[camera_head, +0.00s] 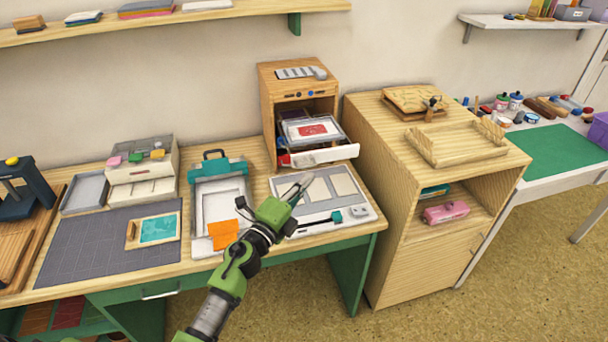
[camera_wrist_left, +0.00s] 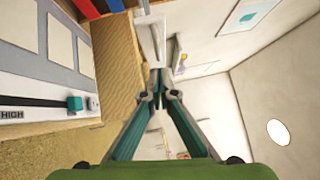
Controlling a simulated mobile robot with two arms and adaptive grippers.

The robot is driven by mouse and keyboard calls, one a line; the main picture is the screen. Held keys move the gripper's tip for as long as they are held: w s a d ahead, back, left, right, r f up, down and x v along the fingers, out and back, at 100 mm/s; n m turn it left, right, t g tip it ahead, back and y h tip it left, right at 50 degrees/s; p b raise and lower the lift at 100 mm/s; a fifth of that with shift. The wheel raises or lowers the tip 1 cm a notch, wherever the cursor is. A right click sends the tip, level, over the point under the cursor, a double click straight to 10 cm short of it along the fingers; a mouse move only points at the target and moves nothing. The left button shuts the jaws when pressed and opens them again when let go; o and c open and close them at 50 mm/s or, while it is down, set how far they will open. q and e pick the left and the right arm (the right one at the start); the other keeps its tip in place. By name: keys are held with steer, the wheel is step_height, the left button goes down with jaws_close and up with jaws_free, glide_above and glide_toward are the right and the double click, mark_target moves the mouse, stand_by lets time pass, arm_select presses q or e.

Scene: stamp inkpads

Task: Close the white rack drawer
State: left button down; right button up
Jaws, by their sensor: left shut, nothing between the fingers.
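The white rack drawer (camera_head: 335,154) is pulled out of the front of a small wooden cabinet (camera_head: 270,100) on the workbench. A grey tray with a white sheet and a red patch (camera_head: 312,131) shows above the drawer, inside the cabinet opening. My left gripper (camera_head: 303,180) is shut and empty, in front of and a little below the drawer front. In the left wrist view its fingertips (camera_wrist_left: 157,78) meet close to a white upright piece (camera_wrist_left: 148,38), which looks like the drawer front. I cannot tell whether they touch. My right gripper is in neither view.
A white flat unit with pale panels (camera_head: 345,207) lies under my left gripper. A teal-and-white press frame (camera_head: 219,170) with an orange cloth (camera_head: 222,234) stands to its left. A taller wooden cabinet (camera_head: 385,150) stands close on the right of the bench.

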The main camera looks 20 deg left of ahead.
arm_select(q)
steer(key=shift+w+a+r, duration=0.1)
steer(key=shift+w+a, duration=0.35)
steer(key=shift+w, duration=0.2)
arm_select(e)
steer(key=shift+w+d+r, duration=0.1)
